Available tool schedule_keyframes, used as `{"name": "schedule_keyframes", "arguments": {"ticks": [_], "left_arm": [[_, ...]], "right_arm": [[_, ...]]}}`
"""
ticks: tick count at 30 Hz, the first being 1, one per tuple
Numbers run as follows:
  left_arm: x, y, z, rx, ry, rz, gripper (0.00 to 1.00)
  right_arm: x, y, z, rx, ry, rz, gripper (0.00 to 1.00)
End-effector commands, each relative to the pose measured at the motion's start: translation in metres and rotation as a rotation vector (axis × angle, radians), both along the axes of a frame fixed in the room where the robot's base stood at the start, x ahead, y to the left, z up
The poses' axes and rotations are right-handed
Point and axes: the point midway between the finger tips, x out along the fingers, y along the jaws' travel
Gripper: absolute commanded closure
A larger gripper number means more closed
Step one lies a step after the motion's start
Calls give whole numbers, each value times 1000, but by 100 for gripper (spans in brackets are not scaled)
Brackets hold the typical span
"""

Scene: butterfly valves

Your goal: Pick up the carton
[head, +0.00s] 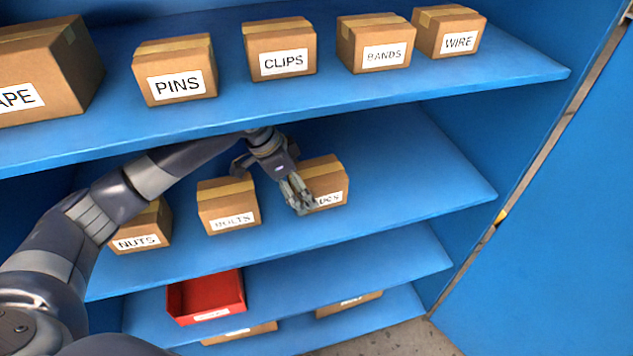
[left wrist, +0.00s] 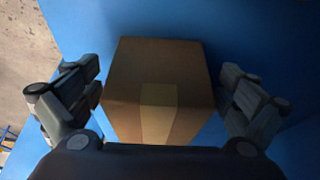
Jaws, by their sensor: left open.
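A brown carton (head: 328,178) with a tan tape strip stands on the second shelf, right of the BOLTS carton. Its white label is partly hidden by my left gripper, so only its last letters show. My left gripper (head: 299,207) is in front of this carton in the head view. In the left wrist view the carton (left wrist: 135,75) lies between the two spread fingers of my left gripper (left wrist: 160,105), one on each side. A small gap shows at the left finger; contact at the right finger is hard to judge. My right gripper is in neither view.
Cartons marked NUTS (head: 140,228) and BOLTS (head: 228,205) stand to the left on the same shelf (head: 420,180). Several cartons, such as CLIPS (head: 280,50), line the shelf above. A red bin (head: 205,296) sits below. The second shelf is clear to the right.

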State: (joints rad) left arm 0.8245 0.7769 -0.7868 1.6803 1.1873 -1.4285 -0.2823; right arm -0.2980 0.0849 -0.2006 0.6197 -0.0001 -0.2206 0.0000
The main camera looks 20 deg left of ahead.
Motion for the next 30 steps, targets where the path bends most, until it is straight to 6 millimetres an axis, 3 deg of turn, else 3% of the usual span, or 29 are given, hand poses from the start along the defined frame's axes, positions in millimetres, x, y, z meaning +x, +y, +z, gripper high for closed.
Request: {"name": "schedule_keyframes", "arguments": {"ticks": [7,15,20,30], "left_arm": [[11,-15,1,0,0,0,2],[35,-48,1,0,0,-1,2],[37,-50,-10,2,0,0,2],[37,-50,-12,2,-1,1,2]], "right_arm": [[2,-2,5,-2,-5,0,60],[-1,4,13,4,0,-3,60],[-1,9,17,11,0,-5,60],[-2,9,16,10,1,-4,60]]}}
